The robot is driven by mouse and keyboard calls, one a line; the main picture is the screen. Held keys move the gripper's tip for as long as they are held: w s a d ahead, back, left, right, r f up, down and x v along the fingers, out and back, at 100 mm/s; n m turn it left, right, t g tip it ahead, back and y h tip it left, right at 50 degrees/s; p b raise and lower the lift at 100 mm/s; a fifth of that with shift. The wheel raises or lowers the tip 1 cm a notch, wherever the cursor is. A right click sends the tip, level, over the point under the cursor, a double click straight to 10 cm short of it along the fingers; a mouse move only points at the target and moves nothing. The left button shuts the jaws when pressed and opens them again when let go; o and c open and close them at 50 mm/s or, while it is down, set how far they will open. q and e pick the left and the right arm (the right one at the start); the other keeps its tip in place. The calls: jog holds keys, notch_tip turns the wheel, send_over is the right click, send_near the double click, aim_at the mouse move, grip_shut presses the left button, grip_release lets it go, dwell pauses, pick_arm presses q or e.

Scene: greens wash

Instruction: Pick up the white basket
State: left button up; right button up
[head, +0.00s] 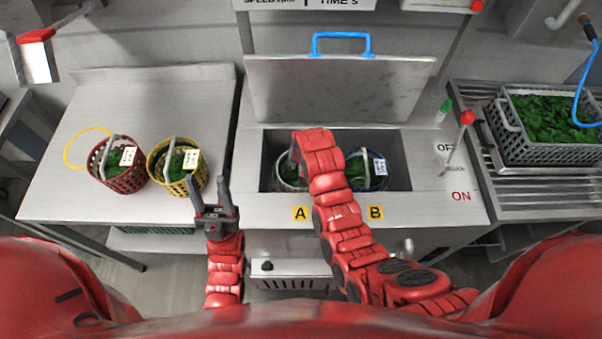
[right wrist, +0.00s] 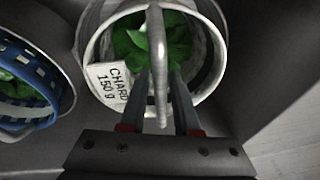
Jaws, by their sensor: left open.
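The white basket (right wrist: 92,50) holds green leaves and has a tag reading CHARD 150 g. In the head view the white basket (head: 283,172) sits in the left part of the sink well, above label A, partly hidden by my right arm. My right gripper (right wrist: 162,78) points down at it. The basket's grey handle (right wrist: 157,60) runs between the two fingers, with a visible gap at least on the right side, so the jaws look open. The right fingers are hidden in the head view. My left gripper (head: 213,190) is open and empty, near the left counter's right edge.
A blue basket (head: 380,183) sits on the well's right side. A red basket (head: 120,180) and a yellow basket (head: 185,187) stand on the left counter. The lid (head: 340,90) is raised behind the well. A red-knobbed lever (head: 466,118) and a crate of greens (head: 508,132) are to the right.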

jog(key=shift+w+f, duration=0.15)
jog(key=shift+f, duration=0.2)
grip_shut()
dwell(1.2)
